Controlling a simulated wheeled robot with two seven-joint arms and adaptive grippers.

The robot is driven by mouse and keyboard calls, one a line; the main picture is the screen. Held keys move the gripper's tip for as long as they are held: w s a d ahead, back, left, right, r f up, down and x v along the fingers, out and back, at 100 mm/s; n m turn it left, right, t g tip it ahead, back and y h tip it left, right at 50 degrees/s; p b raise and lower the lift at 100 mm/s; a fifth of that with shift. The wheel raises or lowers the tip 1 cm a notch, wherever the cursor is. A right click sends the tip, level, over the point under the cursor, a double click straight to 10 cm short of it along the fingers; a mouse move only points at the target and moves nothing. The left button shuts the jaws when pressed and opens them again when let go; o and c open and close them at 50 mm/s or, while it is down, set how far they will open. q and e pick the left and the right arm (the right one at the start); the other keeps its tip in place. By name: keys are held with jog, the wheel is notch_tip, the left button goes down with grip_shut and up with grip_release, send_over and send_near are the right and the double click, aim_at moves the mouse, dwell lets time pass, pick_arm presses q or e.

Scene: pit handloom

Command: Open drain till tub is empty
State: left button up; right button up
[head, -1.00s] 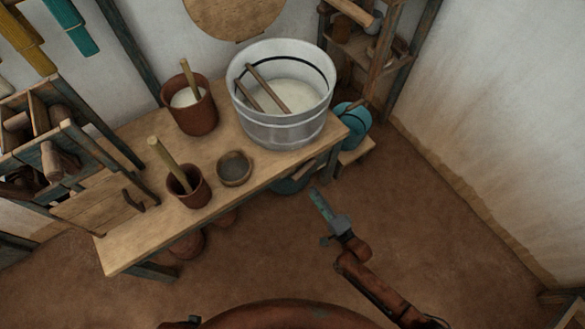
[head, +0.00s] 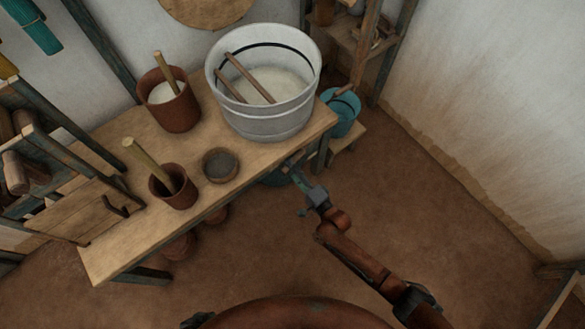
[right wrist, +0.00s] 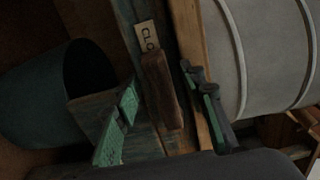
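The pale grey-white tub (head: 262,122) stands on the wooden bench, holding whitish liquid with two sticks across it. Its banded wall also shows in the right wrist view (right wrist: 275,60). My right gripper (head: 292,167) is at the bench's front edge, below the tub. In the right wrist view its green-tipped fingers (right wrist: 165,115) are apart, one on each side of the lever. I cannot tell whether they touch it. My left gripper is not in view.
The bench (head: 112,250) also carries brown pots (head: 172,113) and a small bowl (head: 220,178). A teal bucket (head: 340,122) stands on a low stool to the right. A dark teal vessel (right wrist: 40,100) shows near the gripper. Floor to the right is clear.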

jog(key=shift+c, duration=0.2)
grip_shut()
jog(key=shift+d, duration=0.15)
